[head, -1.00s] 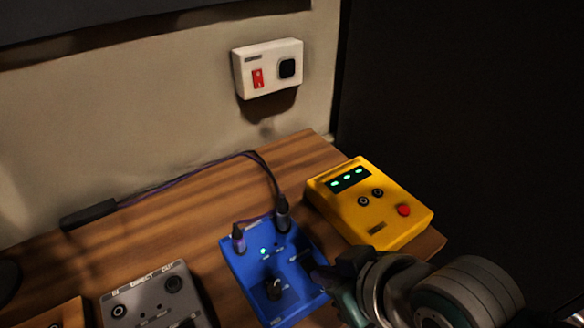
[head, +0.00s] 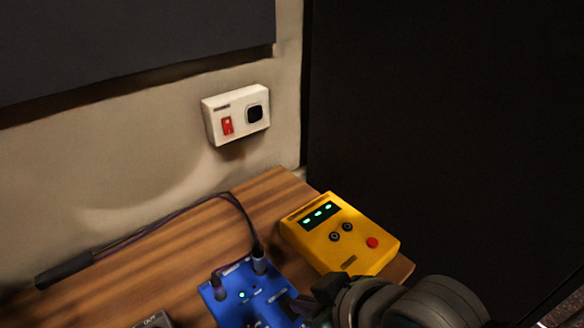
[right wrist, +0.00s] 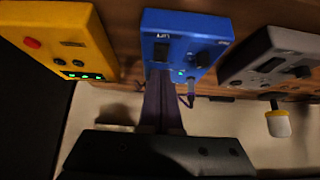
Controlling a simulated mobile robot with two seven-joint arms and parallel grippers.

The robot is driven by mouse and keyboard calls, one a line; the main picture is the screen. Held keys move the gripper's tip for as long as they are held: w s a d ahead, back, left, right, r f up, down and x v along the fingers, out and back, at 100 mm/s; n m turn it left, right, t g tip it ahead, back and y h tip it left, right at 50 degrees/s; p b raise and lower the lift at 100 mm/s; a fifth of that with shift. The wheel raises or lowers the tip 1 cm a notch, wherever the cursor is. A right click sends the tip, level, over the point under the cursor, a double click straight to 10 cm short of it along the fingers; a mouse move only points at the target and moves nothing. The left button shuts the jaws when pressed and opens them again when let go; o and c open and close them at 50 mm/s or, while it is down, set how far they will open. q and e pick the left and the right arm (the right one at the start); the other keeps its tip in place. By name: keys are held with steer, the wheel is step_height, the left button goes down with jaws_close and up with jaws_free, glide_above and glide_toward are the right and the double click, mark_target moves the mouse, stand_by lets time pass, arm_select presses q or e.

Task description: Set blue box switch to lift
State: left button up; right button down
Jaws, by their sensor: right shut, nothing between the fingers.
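The blue box (head: 243,285) is on the wooden desk at the bottom of the head view, its near part cut off. Two plugs stand in its far edge and a small light glows on top. In the right wrist view the blue box (right wrist: 182,22) shows a dark switch (right wrist: 161,52) and a round black knob (right wrist: 205,59). My right gripper (head: 308,298) is at the box's right side, shut and empty. In the wrist view its closed fingers (right wrist: 158,76) point at the box near the switch; I cannot tell whether they touch. The switch setting is unclear. My left gripper is not in view.
A yellow box (head: 340,235) with green lights stands close right of the blue box. A grey box (right wrist: 268,58) stands on its other side. A white wall box (head: 236,114) hangs above. A cable (head: 165,227) runs across the desk. The desk ends beyond the yellow box.

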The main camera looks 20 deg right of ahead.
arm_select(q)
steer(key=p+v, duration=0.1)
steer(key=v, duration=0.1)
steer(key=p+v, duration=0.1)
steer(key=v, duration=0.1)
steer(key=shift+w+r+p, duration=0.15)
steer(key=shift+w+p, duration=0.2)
arm_select(e)
steer(key=s+f+v, duration=0.1)
steer(key=v, duration=1)
steer(key=shift+d+r, duration=0.25)
steer(key=shift+s, duration=0.2)
